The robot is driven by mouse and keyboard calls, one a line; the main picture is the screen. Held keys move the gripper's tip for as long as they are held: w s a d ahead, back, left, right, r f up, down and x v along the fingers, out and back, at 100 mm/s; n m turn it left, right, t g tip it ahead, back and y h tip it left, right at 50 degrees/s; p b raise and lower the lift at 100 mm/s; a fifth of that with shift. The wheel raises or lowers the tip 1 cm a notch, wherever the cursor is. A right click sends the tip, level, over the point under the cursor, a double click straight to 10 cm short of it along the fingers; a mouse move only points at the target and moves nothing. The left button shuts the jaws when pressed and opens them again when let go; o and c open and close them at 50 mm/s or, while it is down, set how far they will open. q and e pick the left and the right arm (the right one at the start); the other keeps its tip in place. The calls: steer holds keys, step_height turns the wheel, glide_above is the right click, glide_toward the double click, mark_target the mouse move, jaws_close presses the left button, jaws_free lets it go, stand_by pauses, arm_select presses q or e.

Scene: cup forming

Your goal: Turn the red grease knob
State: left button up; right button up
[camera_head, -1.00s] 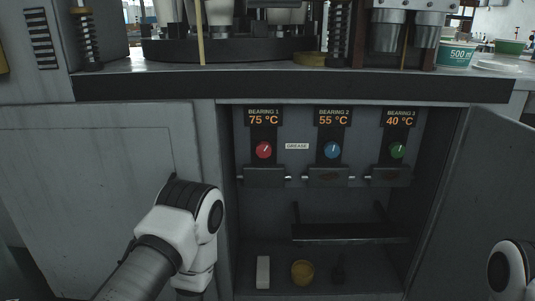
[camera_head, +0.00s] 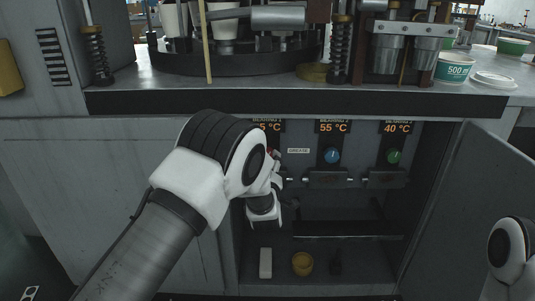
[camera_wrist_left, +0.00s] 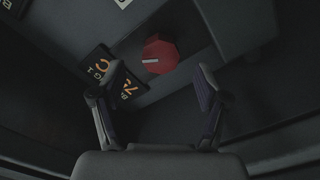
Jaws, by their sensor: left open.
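The red grease knob (camera_wrist_left: 160,55) shows in the left wrist view, a faceted red knob with a white pointer line. It sits ahead of the space between the fingertips of my left gripper (camera_wrist_left: 159,83), which is open with its fingers apart and not touching it. The Bearing 1 display (camera_wrist_left: 115,80) is beside the left finger. In the head view my left arm reaches into the cabinet and hides most of the red knob and of my left gripper. My right gripper is not in view; only a part of my right arm shows at the lower right.
The blue knob (camera_head: 332,156) and green knob (camera_head: 393,157) are to the right under their displays. A dark shelf (camera_head: 347,229) is below them. The open cabinet door (camera_head: 490,175) stands at the right. A yellow jar (camera_head: 302,264) is on the cabinet floor.

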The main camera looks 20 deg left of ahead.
arm_select(q)
steer(key=b+x, duration=0.1)
steer(key=x, duration=0.4)
steer(key=shift+w, duration=0.25)
steer(key=c, duration=1.2)
steer(key=shift+o, duration=0.2)
steer(key=shift+a+m+p, duration=0.1)
steer(key=shift+m+p, duration=0.2)
steer(key=shift+m, duration=0.1)
steer(key=m+p, duration=0.1)
steer(key=m, duration=0.2)
steer(key=shift+m+p, duration=0.3)
steer(key=m+p, duration=0.1)
steer(key=m, duration=0.3)
steer(key=shift+m+p, duration=0.3)
steer(key=m+p, duration=0.1)
steer(key=m, duration=0.3)
steer(key=shift+a, duration=0.1)
steer(key=shift+s+m+p, duration=0.1)
steer(key=shift+m+p, duration=0.35)
steer(key=shift+m, duration=1.95)
